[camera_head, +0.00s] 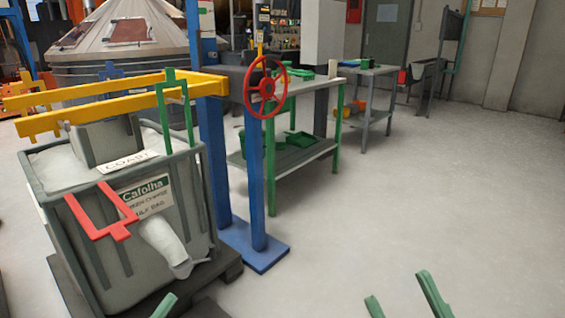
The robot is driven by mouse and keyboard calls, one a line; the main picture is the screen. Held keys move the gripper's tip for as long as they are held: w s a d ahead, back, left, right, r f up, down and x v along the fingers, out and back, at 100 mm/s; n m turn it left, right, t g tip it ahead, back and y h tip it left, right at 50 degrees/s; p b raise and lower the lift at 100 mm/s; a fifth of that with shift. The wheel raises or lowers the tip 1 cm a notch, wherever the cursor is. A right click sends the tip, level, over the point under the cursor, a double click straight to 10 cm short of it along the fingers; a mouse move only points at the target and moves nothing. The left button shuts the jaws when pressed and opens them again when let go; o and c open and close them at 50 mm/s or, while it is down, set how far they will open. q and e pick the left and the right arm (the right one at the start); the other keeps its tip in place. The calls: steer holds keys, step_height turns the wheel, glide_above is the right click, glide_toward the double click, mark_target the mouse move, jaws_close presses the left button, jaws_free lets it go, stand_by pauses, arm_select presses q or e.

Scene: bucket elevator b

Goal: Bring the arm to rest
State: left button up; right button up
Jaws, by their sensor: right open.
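My right gripper (397,286) shows at the bottom edge, right of the middle. Its two green fingers are apart, with only bare floor behind them. Of my left gripper, one green fingertip (163,305) shows at the bottom edge, in front of the grey bin; the rest is out of view. A red handwheel (264,86) stands on a blue post (254,170), well away from both grippers.
A large grey bin (95,240) with a red bracket (112,222) stands at the left under yellow beams (130,92). The floor (430,190) at the right is clear.

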arm_select(q)
steer(key=w+a+f+n+t+y+p, duration=0.1)
steer(key=w+a+f+n+y+p, duration=0.35)
steer(key=w+n+y+p, duration=0.65)
arm_select(e)
steer(key=w+d+f+m+g+h+p, duration=0.2)
steer(key=w+f+m+g+h+p, duration=0.15)
steer(key=w+f+m+h, duration=0.5)
arm_select(q)
steer(key=s+a+f+n+g+y+p, duration=0.1)
steer(key=s+f+n+g+y+p, duration=0.3)
steer(key=s+f+g+p, duration=0.5)
step_height(320, 180, down, 5)
steer(key=s+y+p, duration=0.1)
steer(key=s+p, duration=0.2)
steer(key=shift+a+f+n+y, duration=0.15)
steer(key=shift+a+n+y, duration=0.1)
steer(key=shift+n+y, duration=0.05)
arm_select(e)
steer(key=s+d+f+m+g+h, duration=0.2)
steer(key=s+f+g+h, duration=0.2)
steer(key=s+f+g, duration=0.5)
step_height(320, 180, down, 3)
steer(key=shift+s+f+h, duration=0.15)
steer(key=shift+s+h, duration=0.2)
steer(key=shift+s, duration=0.45)
